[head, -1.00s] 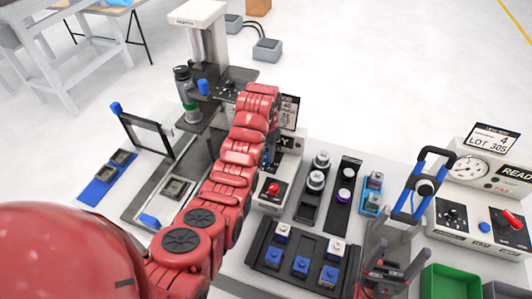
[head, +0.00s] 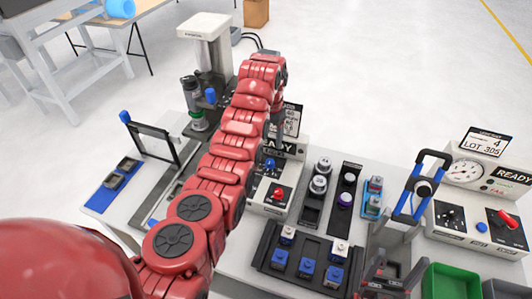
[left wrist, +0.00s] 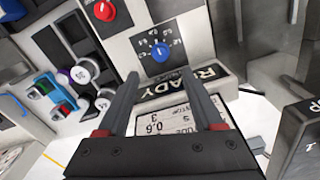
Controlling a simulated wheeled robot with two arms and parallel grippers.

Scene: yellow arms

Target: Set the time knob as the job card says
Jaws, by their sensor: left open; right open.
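In the head view the knob (head: 270,164) shows beside my red left arm. The card (left wrist: 166,124) lies beyond the READY display, with "0.6" and "3" legible and upside down in the left wrist view; it also shows in the head view (head: 291,120). My left gripper (left wrist: 160,75) is open and empty, its fingertips apart on either side of the view just below the knob. My right gripper (head: 384,274) is open at the lower right.
A red switch (head: 278,192) is on the same panel as the knob. Trays of grey and blue parts (head: 307,262) stand in front and to the right. A gauge station (head: 484,190) stands at the right, a green bin (head: 452,282) before it.

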